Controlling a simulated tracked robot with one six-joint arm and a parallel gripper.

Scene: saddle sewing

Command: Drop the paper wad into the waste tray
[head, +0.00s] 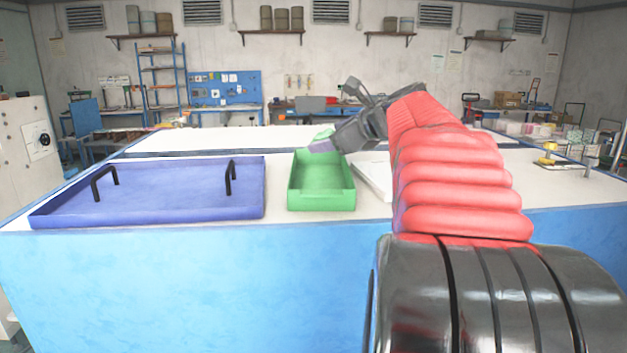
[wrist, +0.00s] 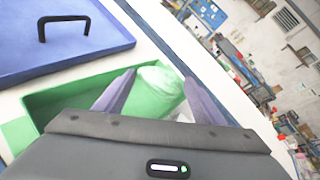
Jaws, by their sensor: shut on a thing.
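The paper wad (wrist: 162,92) is pale green and crumpled, and sits between the two fingers of my gripper (wrist: 158,82) in the wrist view. In the head view it is a small pale green shape (head: 323,135) at the gripper tip (head: 322,145), partly hidden by the fingers. My gripper is shut on it. A green open tray (head: 321,201), which I take for the waste tray, stands on the bench. The gripper is over the tray's far part in the head view. In the wrist view, the tray (wrist: 40,98) lies below and behind the fingers.
A large blue tray (head: 160,209) with two black handles stands left of the green tray. A white flat thing (head: 374,180) lies just right of it, partly hidden by my arm. The white bench top (head: 560,190) is mostly clear at the right.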

